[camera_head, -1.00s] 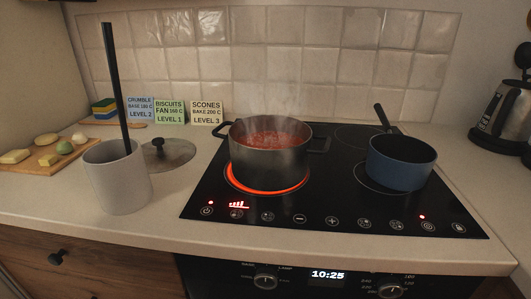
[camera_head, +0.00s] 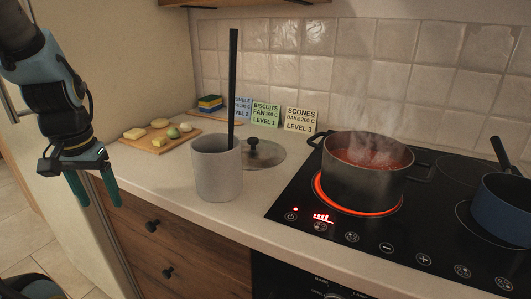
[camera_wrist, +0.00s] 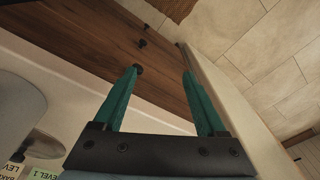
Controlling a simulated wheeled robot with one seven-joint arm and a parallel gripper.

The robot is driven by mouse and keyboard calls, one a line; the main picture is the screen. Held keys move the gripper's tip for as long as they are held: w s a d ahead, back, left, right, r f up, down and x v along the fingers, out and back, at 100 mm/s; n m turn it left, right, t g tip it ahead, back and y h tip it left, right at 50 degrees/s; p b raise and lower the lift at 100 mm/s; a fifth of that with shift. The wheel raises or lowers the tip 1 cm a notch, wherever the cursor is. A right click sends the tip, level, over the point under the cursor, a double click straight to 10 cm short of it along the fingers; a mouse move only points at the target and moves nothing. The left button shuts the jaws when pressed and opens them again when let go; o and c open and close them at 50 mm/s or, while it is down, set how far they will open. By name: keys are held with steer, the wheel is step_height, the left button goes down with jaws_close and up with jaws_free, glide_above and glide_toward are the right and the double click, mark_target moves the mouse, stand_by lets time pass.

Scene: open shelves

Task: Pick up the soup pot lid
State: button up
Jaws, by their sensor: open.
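The soup pot lid (camera_head: 268,156) is a round lid with a dark knob, lying on the counter behind and to the right of a grey cylindrical holder (camera_head: 217,170). The holder hides its left part. The lid also shows at the left edge of the wrist view (camera_wrist: 42,146). The soup pot (camera_head: 362,182) stands uncovered on a glowing red burner, with red steaming soup inside. My gripper (camera_head: 93,196) is open and empty, pointing down at the left, in front of the counter edge and well apart from the lid. Its two green fingers also show in the wrist view (camera_wrist: 164,78).
A tall black utensil (camera_head: 232,90) stands in the holder. A cutting board (camera_head: 160,143) with food, a sponge (camera_head: 209,103) and recipe cards (camera_head: 300,119) are at the back. A blue pan (camera_head: 500,210) sits on the hob's right. Drawers (camera_head: 185,245) lie below the counter.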

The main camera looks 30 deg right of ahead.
steer(key=w+d+m, duration=0.1)
steer(key=d+m, duration=0.1)
steer(key=d, duration=0.1)
steer(key=w+d+r+m, duration=0.1)
steer(key=w+d+m, duration=0.1)
steer(key=m, duration=0.1)
steer(key=w+d+r+m, duration=0.1)
steer(key=w+d+m, duration=0.1)
steer(key=d, duration=0.1)
steer(key=shift+w+d+r, duration=0.1)
steer(key=shift+d+r, duration=0.1)
steer(key=shift+d, duration=0.1)
steer(key=w+d+r+m, duration=0.2)
steer(key=d+m, duration=0.4)
steer(key=d, duration=0.1)
steer(key=w+d+r+m, duration=0.1)
steer(key=d+m, duration=0.4)
steer(key=d, duration=0.1)
step_height(320, 180, up, 5)
steer(key=m+g, duration=0.1)
steer(key=m, duration=1.4)
glide_above(253, 139)
steer(key=f, duration=0.3)
steer(key=f+p, duration=0.1)
steer(key=shift+d+f, duration=0.25)
steer(key=shift+f, duration=0.1)
steer(key=shift+w+a+f+p, duration=0.15)
steer(key=shift+f+p, duration=0.75)
steer(key=shift+f, duration=1.8)
jaws_close()
